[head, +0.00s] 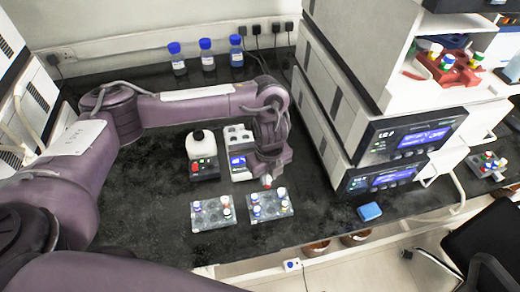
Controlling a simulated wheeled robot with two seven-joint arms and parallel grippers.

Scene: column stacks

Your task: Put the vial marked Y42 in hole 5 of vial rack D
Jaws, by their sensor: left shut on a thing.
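My left gripper (267,178) points down above the back edge of a clear vial rack. It is shut on a small vial (267,183) with a reddish and white top; its marking is too small to read. Under and in front of it stands the right-hand vial rack (284,213), holding several blue- and white-capped vials. A second vial rack (206,224) stands just left of it, also with several capped vials. I cannot read which rack is D or the hole numbers. My right gripper is out of view.
Behind the racks stand a small dark device with a white bottle (198,138) and a white block with a screen (238,140). Blue-capped bottles (207,60) stand at the back. Stacked instruments (400,135) rise on the right. A blue box (370,211) lies near the front edge.

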